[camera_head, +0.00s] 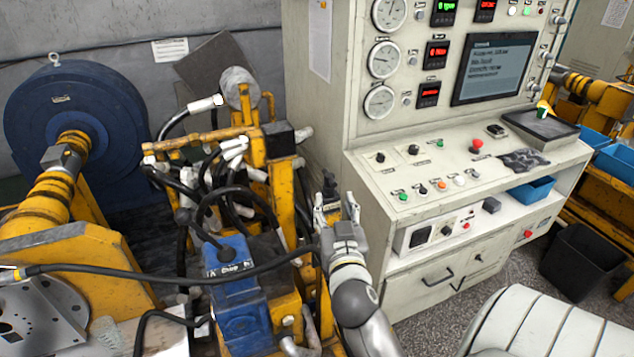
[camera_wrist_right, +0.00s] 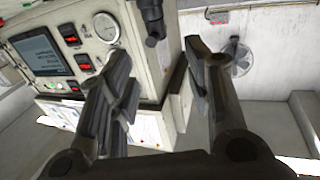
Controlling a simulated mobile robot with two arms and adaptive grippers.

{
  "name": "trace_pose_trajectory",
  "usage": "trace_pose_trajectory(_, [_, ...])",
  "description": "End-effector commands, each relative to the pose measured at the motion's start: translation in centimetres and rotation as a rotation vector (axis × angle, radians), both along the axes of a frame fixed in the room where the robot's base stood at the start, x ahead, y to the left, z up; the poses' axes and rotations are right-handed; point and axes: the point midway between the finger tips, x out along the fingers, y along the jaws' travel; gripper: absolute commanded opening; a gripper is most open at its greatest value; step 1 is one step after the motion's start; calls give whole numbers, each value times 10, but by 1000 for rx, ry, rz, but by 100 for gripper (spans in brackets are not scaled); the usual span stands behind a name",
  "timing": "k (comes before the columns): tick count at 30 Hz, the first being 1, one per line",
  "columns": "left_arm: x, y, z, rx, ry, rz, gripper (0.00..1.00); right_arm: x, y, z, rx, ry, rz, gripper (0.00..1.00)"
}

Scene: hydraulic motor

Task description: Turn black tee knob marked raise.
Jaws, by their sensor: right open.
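A black knob (camera_head: 329,184) stands just beyond the fingertips of my right gripper (camera_head: 337,206) in the head view. I cannot read any "raise" label on it. In the right wrist view a black knob-like part (camera_wrist_right: 152,20) hangs in from the top edge, between the two fingers of my right gripper (camera_wrist_right: 156,58) and beyond their tips. It appears to be the same knob. The fingers are spread and nothing is between them. There is a gap from the tips to the knob. My left gripper is out of view.
Left of my right gripper are yellow frames, black hoses and a blue valve block (camera_head: 236,285). Right of it stands a grey control console (camera_head: 440,190) with gauges, small black knobs and a red button (camera_head: 477,145). A black bin (camera_head: 580,262) stands on the floor at right.

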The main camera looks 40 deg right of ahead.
Motion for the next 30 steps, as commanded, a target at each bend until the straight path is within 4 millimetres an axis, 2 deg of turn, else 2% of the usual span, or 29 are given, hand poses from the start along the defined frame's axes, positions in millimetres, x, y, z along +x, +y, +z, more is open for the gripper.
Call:
trace_pose_trajectory(5, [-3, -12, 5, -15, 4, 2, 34, 7, -6, 2, -3, 1, -2, 46])
trace_pose_trajectory(10, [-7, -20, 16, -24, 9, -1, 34, 27, -20, 4, -3, 0, -1, 46])
trace_pose_trajectory(21, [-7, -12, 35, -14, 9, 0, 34, 74, -54, 3, -1, 1, -1, 46])
trace_pose_trajectory(30, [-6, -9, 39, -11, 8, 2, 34, 88, -63, 0, -1, 1, -1, 46])
